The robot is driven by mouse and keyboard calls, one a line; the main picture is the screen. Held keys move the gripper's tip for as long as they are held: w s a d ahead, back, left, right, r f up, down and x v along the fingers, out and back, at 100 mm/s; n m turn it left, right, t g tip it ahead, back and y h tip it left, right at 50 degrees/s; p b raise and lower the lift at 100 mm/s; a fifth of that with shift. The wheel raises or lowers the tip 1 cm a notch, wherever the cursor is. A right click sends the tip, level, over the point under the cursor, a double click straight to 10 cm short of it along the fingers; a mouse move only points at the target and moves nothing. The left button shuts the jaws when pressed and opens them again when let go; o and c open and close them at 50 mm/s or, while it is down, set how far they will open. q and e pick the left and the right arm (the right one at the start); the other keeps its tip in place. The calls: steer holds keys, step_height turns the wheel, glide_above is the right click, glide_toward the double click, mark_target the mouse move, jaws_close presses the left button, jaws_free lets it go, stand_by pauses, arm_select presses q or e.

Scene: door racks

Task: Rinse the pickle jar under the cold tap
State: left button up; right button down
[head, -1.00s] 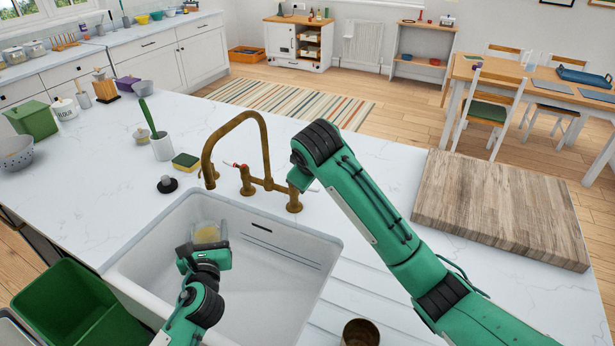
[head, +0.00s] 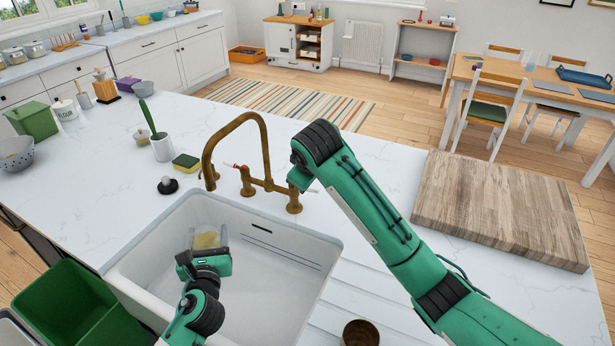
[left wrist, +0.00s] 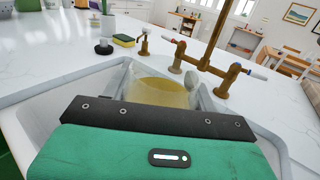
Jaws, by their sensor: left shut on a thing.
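My left gripper (head: 206,252) is shut on the pickle jar (head: 207,239), a clear jar with yellowish contents. It holds the jar inside the white sink (head: 285,262), towards its back left. In the left wrist view the jar (left wrist: 160,92) stands beyond the gripper's dark edge, which hides its lower part. The brass tap (head: 265,150) arches over the sink's back edge, its spout end above and behind the jar. In the left wrist view one lever (left wrist: 172,40) has a red mark and the other (left wrist: 256,73) a blue one. No water shows.
A sponge (head: 186,162), a black plug (head: 167,185) and a brush in a white pot (head: 162,147) stand left of the tap. A wooden board (head: 500,210) lies at right. A brown cup (head: 360,333) stands in front. A green bin (head: 75,305) is left of the sink.

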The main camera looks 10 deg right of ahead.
mark_target(204, 246)
arm_select(q)
steer(key=shift+r, duration=0.1)
stand_by(0.4)
steer(key=shift+s+r+p, duration=0.2)
steer(key=shift+p, duration=0.15)
steer(key=s+r+p, duration=0.2)
steer(key=s+p, duration=0.1)
steer(key=s+r+p, duration=0.1)
steer(key=shift+s+d+r+p, duration=0.15)
steer(key=shift+s+r+p, duration=0.1)
steer(key=shift+s+p, duration=0.1)
stand_by(0.9)
